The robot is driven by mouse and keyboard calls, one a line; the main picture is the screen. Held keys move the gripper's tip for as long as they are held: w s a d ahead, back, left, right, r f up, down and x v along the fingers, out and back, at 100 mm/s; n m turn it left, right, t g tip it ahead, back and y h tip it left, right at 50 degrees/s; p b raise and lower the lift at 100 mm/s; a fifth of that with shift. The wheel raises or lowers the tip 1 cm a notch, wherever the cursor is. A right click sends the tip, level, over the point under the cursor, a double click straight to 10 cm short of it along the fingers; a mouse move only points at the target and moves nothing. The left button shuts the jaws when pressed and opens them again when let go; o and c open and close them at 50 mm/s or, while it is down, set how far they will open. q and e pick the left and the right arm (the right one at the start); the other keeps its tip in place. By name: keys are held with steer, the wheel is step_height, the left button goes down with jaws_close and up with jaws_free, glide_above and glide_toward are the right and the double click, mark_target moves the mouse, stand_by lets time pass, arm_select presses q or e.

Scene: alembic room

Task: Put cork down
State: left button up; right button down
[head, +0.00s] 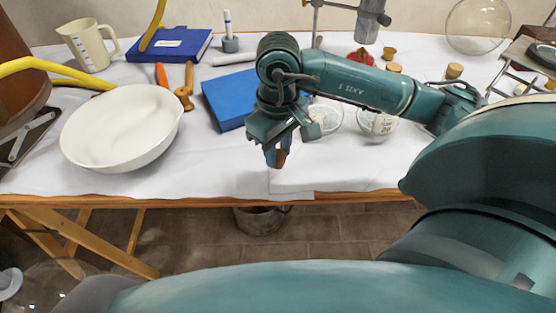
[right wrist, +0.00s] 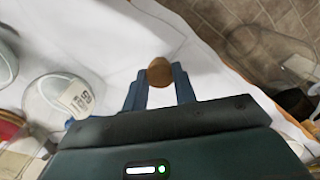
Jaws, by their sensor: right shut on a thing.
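My right gripper (head: 276,158) is over the front part of the white-covered table (head: 200,175), pointing down near its front edge. It is shut on a brown cork (head: 281,158). In the right wrist view the cork (right wrist: 160,71) sits between the two fingertips of the gripper (right wrist: 160,84), with white cloth beneath. I cannot tell whether the cork touches the cloth. My left gripper is not in view.
A white bowl (head: 122,128) stands left, and a blue book (head: 230,97) lies behind the gripper. Glass vessels, one a labelled jar (head: 378,122), stand to the right. Cloth between bowl and gripper is clear. A bucket (head: 260,220) is on the floor below.

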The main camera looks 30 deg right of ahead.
mark_target(278, 154)
step_height(278, 154, down, 4)
steer(key=shift+r, duration=0.25)
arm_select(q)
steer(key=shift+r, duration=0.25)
arm_select(e)
steer(key=shift+f+b, duration=0.2)
steer(key=shift+b, duration=0.15)
steer(key=c, duration=1.6)
jaws_free()
steer(key=o, duration=0.5)
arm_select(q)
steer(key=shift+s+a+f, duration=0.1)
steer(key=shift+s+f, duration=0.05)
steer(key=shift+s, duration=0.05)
arm_select(e)
steer(key=shift+r, duration=0.15)
